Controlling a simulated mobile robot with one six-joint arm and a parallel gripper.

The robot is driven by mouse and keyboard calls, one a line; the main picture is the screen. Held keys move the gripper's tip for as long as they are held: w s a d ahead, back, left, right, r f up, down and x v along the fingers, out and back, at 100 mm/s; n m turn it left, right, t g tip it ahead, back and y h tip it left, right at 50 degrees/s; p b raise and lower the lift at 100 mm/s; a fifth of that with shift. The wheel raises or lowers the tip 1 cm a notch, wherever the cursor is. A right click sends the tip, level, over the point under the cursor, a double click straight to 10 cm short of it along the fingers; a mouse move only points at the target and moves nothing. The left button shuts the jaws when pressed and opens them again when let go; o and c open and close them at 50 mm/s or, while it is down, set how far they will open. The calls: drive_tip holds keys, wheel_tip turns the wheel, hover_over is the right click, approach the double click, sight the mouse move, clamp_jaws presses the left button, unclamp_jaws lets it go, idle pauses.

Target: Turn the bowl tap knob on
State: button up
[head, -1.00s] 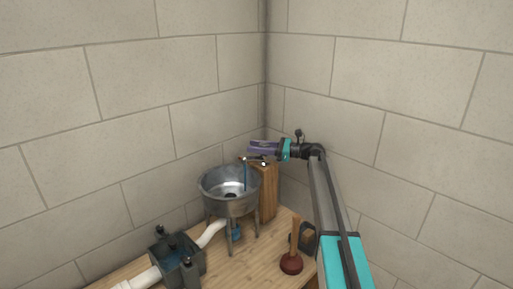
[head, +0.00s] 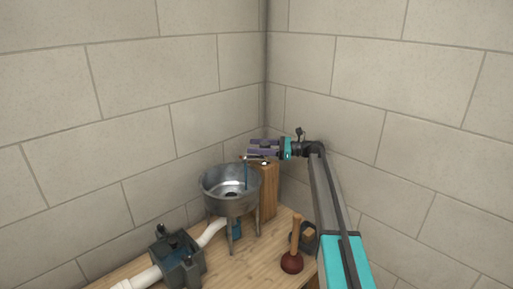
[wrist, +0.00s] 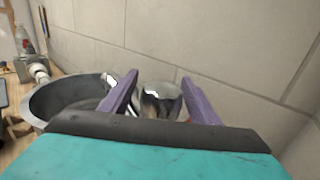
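The steel bowl (head: 213,194) stands on legs on the bench, and its rim also shows at left in the wrist view (wrist: 43,100). A wooden post (head: 267,192) stands behind it. A shiny round chrome knob (wrist: 160,98) sits between the purple fingers of my gripper (wrist: 160,97) in the wrist view, with a gap on each side. My gripper (head: 263,148) is open over the post top in the head view, where it largely hides the knob. A thin blue vertical streak (head: 246,173), perhaps water, runs down into the bowl.
A plunger (head: 292,262) stands on the bench (head: 225,275) below my arm, near a dark box-like item (head: 308,236). A dark tank (head: 178,258) with white pipes is at the left. Block walls meet closely behind my gripper.

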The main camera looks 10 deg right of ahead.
drive_tip(key=shift+r, duration=0.2)
drive_tip(key=shift+r+b, duration=0.5)
drive_tip(key=shift+r, duration=0.1)
drive_tip(key=s+r+b, duration=0.3)
drive_tip(key=s+b, duration=0.1)
drive_tip(key=s, duration=1.2)
drive_tip(key=shift+d+r+b, duration=0.2)
drive_tip(key=shift+d+b, duration=0.05)
drive_tip(key=shift+b, duration=0.1)
